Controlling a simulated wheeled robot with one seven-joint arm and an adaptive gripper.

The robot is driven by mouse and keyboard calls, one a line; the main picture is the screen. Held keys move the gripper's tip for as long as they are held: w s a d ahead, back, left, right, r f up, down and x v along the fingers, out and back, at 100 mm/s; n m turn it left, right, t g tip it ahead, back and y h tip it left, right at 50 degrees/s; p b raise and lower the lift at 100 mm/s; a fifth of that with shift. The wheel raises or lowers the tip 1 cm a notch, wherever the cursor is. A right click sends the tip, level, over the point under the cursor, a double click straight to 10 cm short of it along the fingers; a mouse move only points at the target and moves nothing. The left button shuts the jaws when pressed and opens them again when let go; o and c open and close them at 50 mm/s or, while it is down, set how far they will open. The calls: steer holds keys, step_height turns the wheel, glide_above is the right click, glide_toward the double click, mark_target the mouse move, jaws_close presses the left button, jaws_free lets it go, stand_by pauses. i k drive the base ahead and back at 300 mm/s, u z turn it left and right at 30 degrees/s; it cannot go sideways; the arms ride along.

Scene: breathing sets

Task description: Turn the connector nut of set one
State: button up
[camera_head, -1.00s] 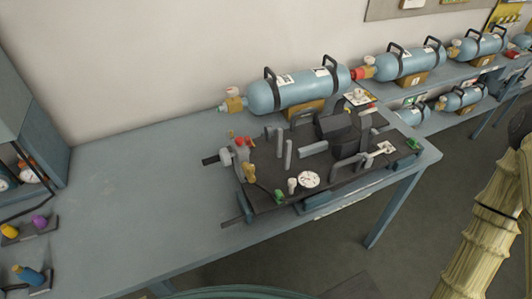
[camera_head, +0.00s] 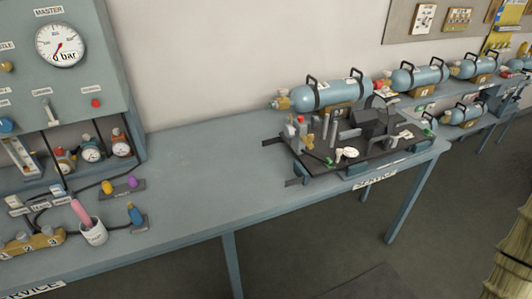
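A breathing set lies on the near bench: a dark backplate (camera_head: 380,161) with fittings and a small white gauge (camera_head: 347,154), and a light-blue cylinder (camera_head: 335,92) behind it. A brass valve (camera_head: 282,103) sits at the cylinder's left end. Red-topped and brass fittings (camera_head: 302,132) stand at the plate's left end. I cannot tell which piece is the connector nut, or read a set number here. My gripper is not in view.
A master panel with a dial gauge (camera_head: 61,45) stands at the left. A white cup (camera_head: 93,232), a brass block (camera_head: 32,243) and small coloured parts lie before it. The bench (camera_head: 205,165) is clear between.

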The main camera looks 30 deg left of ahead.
mark_target(288, 130)
steer(key=k, duration=0.25)
steer(key=u, duration=0.85)
